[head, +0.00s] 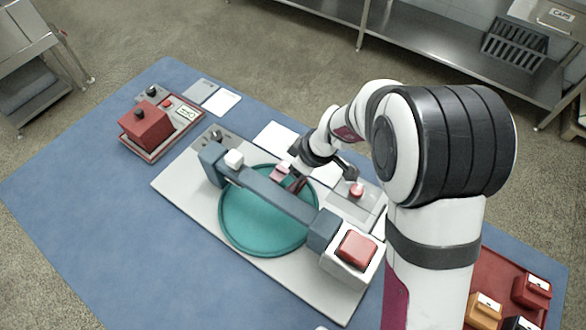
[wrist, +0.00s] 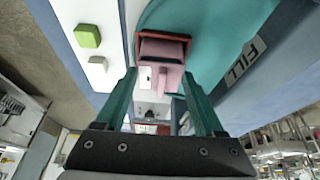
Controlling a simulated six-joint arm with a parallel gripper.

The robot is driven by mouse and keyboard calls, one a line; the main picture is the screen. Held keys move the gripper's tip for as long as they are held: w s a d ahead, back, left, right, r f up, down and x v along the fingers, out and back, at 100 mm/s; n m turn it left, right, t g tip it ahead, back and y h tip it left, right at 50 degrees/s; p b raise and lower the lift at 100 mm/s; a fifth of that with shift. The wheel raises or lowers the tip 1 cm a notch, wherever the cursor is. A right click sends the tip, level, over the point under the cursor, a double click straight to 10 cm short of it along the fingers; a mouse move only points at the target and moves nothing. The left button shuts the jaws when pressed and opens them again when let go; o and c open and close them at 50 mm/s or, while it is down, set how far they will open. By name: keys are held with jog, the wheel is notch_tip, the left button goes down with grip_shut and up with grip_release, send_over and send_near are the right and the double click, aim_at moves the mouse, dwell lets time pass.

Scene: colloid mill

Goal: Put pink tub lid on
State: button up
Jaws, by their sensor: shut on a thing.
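The piece also shows beside the wrist in the head view (head: 280,170). In the wrist view a dark red square rim (wrist: 162,37) lies right against the piece. I cannot tell whether the piece touches that rim or sits in it. My wrist partly hides this spot in the head view.
A blue-grey bridge (head: 268,196) crosses the round table close to my gripper; its side reads FILL in the wrist view (wrist: 243,62). A red box (head: 146,126) stands at the left. A red tray (head: 497,263) with several coloured tubs lies at the lower right.

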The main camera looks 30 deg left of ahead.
jog(key=o, duration=1.3)
jog(key=shift+r, duration=3.45)
